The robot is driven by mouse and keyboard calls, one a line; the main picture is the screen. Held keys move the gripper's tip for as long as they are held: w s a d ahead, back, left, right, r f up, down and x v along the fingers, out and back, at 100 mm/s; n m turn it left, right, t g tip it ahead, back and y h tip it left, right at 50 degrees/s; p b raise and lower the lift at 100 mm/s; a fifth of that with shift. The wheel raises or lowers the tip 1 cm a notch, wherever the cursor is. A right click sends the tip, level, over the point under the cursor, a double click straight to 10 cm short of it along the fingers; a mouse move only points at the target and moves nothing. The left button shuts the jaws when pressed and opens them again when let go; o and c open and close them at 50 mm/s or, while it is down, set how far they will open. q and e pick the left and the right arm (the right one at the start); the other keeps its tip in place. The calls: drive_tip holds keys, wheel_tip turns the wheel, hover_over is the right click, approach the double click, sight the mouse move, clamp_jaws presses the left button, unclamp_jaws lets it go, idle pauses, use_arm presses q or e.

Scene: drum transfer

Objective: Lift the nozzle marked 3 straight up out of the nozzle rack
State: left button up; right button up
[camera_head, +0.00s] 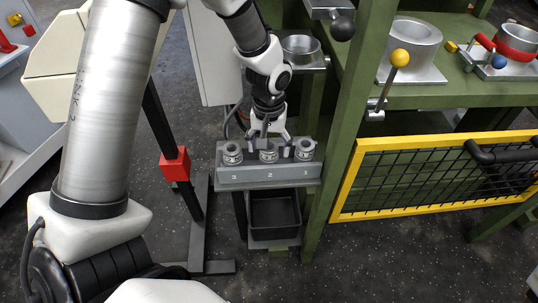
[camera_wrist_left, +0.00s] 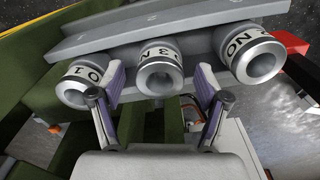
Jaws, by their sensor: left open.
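The grey nozzle rack (camera_head: 250,174) holds a row of three metal nozzles above the printed labels 3, 2 and 1. In the left wrist view the middle nozzle (camera_wrist_left: 160,76) has a collar that appears to read 3; in the head view this nozzle (camera_head: 268,154) sits above label 2. My left gripper (camera_head: 268,142) is open around it. The nozzle's lower end is hidden in the rack. My right gripper is not in view.
Neighbouring nozzles stand close on both sides: one (camera_head: 232,154) above label 3, one (camera_head: 305,150) above label 1. A black bin (camera_head: 273,230) is below the rack. A green post (camera_head: 350,110) and a yellow-framed mesh guard (camera_head: 430,205) are to the right.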

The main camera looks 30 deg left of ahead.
use_arm(q)
drive_tip(key=c, duration=1.3)
